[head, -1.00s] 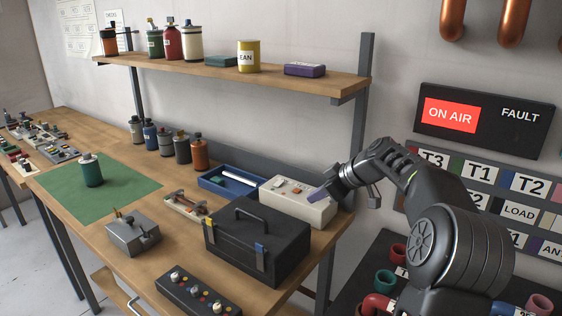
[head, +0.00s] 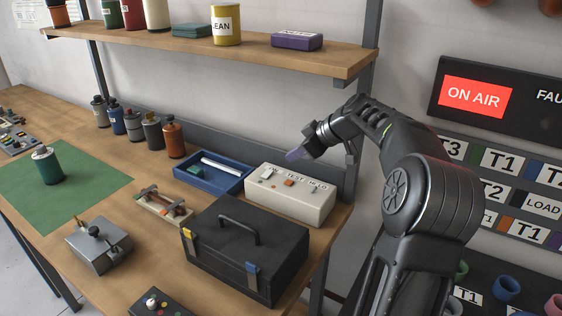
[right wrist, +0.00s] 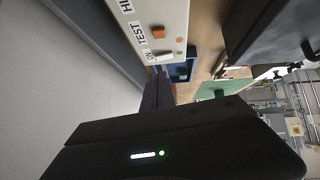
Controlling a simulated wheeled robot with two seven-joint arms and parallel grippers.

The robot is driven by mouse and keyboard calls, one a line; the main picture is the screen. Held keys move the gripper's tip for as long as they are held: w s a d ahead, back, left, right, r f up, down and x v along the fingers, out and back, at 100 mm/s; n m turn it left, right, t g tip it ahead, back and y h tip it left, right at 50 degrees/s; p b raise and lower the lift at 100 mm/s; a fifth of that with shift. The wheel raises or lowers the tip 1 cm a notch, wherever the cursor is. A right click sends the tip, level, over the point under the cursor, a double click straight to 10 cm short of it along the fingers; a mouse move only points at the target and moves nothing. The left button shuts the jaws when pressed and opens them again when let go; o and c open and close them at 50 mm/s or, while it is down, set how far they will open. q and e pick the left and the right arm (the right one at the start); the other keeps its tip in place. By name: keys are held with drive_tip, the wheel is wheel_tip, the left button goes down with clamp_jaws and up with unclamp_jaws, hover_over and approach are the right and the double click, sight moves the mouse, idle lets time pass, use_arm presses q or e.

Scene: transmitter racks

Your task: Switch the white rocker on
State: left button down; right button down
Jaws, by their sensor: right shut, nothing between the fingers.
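A cream control box (head: 290,207) stands at the back right of the bench, in front of the wall. On its top are an orange button (head: 289,182), a pale rocker (head: 267,173) at the left and another small pale control towards the right. In the right wrist view the box (right wrist: 165,12) shows the lettering HI, TEST and ON, the orange button (right wrist: 157,33) and a white rocker (right wrist: 161,55) near ON. The rocker's position is too small to tell. My right gripper (head: 294,155) is shut and empty, above the box and apart from it. My left gripper is out of view.
A black toolbox (head: 240,260) stands in front of the control box. A blue tray (head: 205,184) with a white rod lies left of it. A wooden shelf (head: 345,62) is above. Right of the bench hang labelled panels and an ON AIR sign (head: 474,95).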

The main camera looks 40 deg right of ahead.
sight(268, 170)
drive_tip(key=p+x, duration=0.3)
drive_tip(key=x, duration=0.6)
drive_tip(key=shift+w+a+f, duration=0.1)
drive_tip(key=shift+w+f, duration=0.05)
drive_tip(key=shift+f, duration=0.15)
drive_tip(key=shift+w, duration=0.1)
